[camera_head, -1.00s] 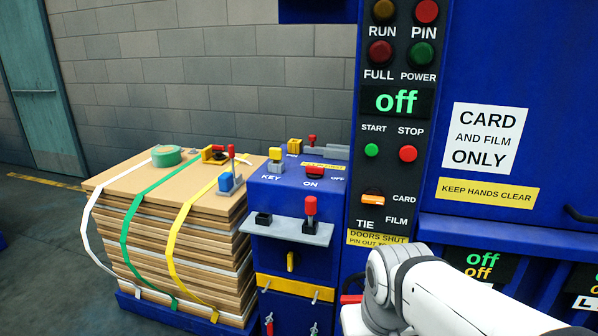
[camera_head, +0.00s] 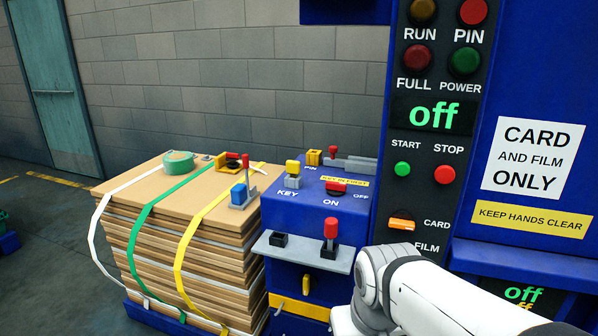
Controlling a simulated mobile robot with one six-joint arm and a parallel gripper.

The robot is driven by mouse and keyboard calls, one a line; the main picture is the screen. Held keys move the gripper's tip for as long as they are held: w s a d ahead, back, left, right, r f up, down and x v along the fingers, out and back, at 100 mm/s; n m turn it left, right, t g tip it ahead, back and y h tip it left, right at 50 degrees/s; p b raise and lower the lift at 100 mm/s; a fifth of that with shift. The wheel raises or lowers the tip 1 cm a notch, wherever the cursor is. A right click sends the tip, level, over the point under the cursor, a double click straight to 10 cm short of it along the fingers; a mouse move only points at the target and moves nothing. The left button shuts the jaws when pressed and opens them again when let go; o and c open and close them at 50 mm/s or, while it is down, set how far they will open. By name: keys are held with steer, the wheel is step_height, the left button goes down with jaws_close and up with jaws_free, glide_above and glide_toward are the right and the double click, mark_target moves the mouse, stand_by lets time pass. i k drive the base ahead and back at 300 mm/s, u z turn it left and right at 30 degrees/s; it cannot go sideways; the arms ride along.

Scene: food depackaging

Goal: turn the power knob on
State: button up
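A red knob (camera_head: 336,187) sits on top of the blue cabinet (camera_head: 310,204), between the ON and OFF labels. Its exact pointing is too small to tell. A green "off" display (camera_head: 434,115) is lit on the dark control panel (camera_head: 432,200) to its right, above the START and STOP buttons. My white arm shows at the lower right, in front of the panel's lower part. My gripper is out of view.
A yellow key piece (camera_head: 292,169) stands beside the knob, left of it. A grey shelf (camera_head: 293,251) with a red-topped lever (camera_head: 330,232) juts from the cabinet's front. A strapped cardboard stack (camera_head: 190,255) stands on the left.

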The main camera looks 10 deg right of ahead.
mark_target(334, 189)
steer(key=u, duration=0.1)
steer(key=i, duration=0.85)
steer(key=z, duration=0.4)
